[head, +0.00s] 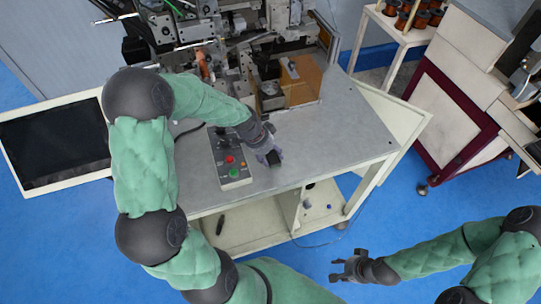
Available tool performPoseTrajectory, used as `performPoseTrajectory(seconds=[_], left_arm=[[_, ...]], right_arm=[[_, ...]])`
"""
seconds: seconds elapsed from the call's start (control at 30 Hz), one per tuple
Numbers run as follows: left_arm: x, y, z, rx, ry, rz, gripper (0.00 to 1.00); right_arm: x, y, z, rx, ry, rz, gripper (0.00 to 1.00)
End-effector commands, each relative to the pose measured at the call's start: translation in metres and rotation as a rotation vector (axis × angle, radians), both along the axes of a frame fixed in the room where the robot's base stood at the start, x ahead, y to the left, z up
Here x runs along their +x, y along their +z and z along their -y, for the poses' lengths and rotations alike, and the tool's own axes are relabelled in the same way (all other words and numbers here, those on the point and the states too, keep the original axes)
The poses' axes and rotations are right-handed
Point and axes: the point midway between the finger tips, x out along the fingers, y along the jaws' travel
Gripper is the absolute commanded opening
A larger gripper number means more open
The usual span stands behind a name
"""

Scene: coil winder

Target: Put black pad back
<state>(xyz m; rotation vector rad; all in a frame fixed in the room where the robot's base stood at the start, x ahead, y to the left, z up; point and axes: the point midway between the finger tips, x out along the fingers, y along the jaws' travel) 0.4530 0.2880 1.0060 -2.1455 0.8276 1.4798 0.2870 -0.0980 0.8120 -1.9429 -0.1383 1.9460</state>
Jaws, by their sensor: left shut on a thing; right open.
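My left gripper (270,153) is over the grey worktable, just right of the button box. It is shut on the black pad (273,158), a small dark piece mostly hidden by the fingers. I cannot tell whether the pad touches the table top. My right gripper (346,268) is open and empty, low in the view over the blue floor and apart from the table.
The button box (234,173) with red, green and yellow buttons stands on the worktable (330,145). The winding machine (230,45) fills the table's back. A monitor (52,143) is at left. The table's right part is clear. A cart with copper spools (412,18) stands behind.

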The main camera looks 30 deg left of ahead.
Motion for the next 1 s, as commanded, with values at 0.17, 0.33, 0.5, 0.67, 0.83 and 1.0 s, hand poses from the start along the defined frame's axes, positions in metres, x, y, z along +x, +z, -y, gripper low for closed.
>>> performPoseTrajectory(seconds=[0.17,0.33,0.5,0.67,0.83,1.0], left_arm=[[0.0002,-0.0079,-0.0006,0.001,0.002,0.001,0.22],[0.0001,-0.008,-0.0004,0.001,0.0,0.001,0.22],[-0.0001,-0.0106,-0.0003,0.001,0.0,0.001,0.64],[0.0,-0.0101,-0.0003,0.001,0.0,0.001,0.77],[0.0,-0.0101,-0.0003,0.001,0.0,0.001,0.77],[-0.0001,-0.006,-0.0003,0.001,0.0,0.001,0.77]], right_arm=[[0.0,-0.0007,-0.0001,0.0,0.0,0.0,0.45],[0.0001,-0.0013,0.0,0.0,0.0,0.0,0.45],[0.0,-0.0042,0.0,0.0,0.0,0.0,0.45],[0.0001,-0.0038,0.0,0.0,0.0,0.0,0.45],[0.0001,-0.0037,0.0001,0.0,0.0,0.0,0.45],[0.0,0.0009,0.0,0.0,0.0,0.0,0.45]])
